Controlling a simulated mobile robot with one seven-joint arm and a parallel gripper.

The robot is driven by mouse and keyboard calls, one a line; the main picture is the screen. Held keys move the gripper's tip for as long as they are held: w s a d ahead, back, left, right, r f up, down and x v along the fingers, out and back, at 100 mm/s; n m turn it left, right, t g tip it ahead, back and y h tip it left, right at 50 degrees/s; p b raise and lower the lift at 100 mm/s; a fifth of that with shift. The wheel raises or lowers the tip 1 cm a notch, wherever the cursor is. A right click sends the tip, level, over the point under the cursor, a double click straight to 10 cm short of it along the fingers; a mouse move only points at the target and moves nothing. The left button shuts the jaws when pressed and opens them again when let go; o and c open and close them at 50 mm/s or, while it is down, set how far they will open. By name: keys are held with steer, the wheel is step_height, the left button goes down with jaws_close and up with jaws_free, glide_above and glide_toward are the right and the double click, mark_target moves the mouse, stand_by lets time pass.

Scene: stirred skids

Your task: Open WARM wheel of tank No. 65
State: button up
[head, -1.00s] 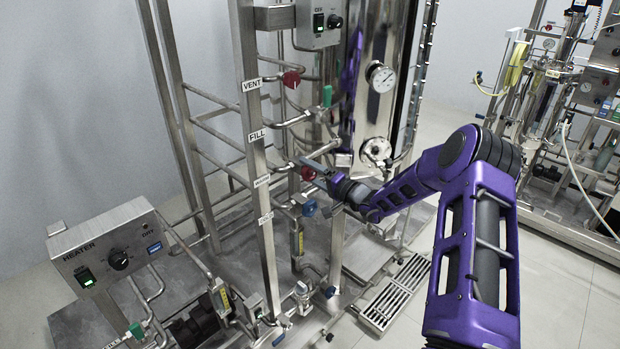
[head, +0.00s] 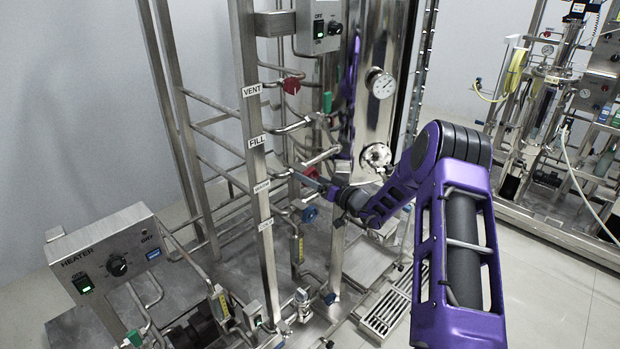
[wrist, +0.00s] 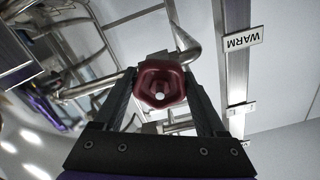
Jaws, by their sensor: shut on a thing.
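The red WARM wheel (wrist: 162,84) sits between my gripper's fingers in the wrist view, on a pipe near the WARM label (wrist: 243,39), which reads upside down there. My gripper (wrist: 163,95) is shut on the wheel, one finger on each side. In the head view my gripper (head: 318,183) reaches in from the right beside the labelled post, and the red wheel (head: 310,173) is mostly hidden behind it. The tank (head: 377,120) is a tall shiny steel vessel behind. Its number cannot be read.
Another red wheel (head: 291,86) is above by the VENT label (head: 251,91), a green handle (head: 327,102) near the FILL label (head: 256,141), and a blue wheel (head: 310,213) just below my gripper. The upright post (head: 252,190) stands close left. A HEATER box (head: 118,254) is at lower left.

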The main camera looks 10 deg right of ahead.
steer(key=shift+n, duration=0.8)
steer(key=o, duration=1.3)
steer(key=v, duration=1.7)
steer(key=shift+s+d, duration=0.15)
steer(key=shift+s, duration=0.05)
steer(key=shift+n, duration=0.3)
